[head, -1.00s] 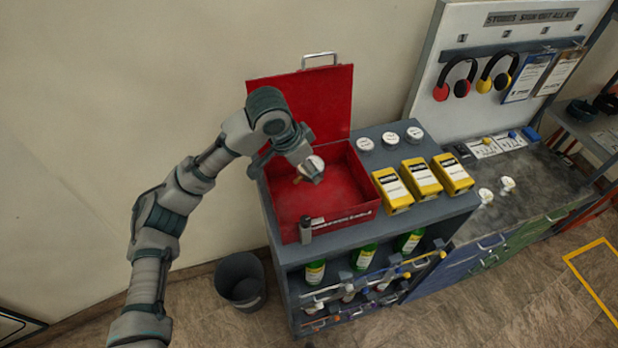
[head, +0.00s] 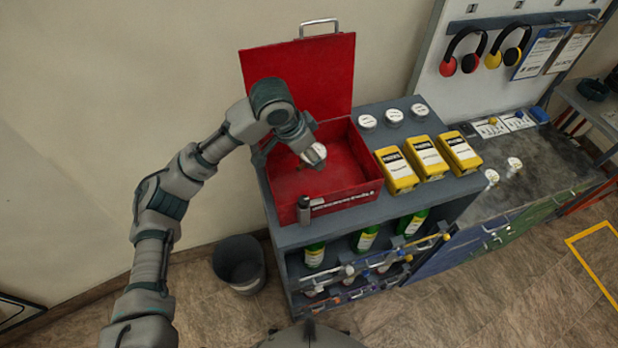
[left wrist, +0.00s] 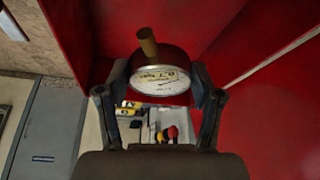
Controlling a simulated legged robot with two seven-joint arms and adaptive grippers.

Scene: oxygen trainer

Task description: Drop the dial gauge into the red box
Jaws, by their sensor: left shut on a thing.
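The dial gauge (head: 314,154) has a round white face and, in the left wrist view (left wrist: 160,80), a dark red rim and a brass stem. My left gripper (head: 306,153) is shut on it, with one finger on each side of the gauge in the left wrist view. The red box (head: 345,198) stands open on the grey cabinet, its lid raised at the back. The gripper holds the gauge over the box's opening; the height above its floor is hard to tell. My right gripper is not in view.
Yellow boxes (head: 428,160) and white round gauges (head: 394,116) stand right of the red box. A small grey cylinder (head: 304,210) stands at its front corner. Green bottles (head: 364,239) fill the shelf below. A bin (head: 239,263) stands on the floor at left.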

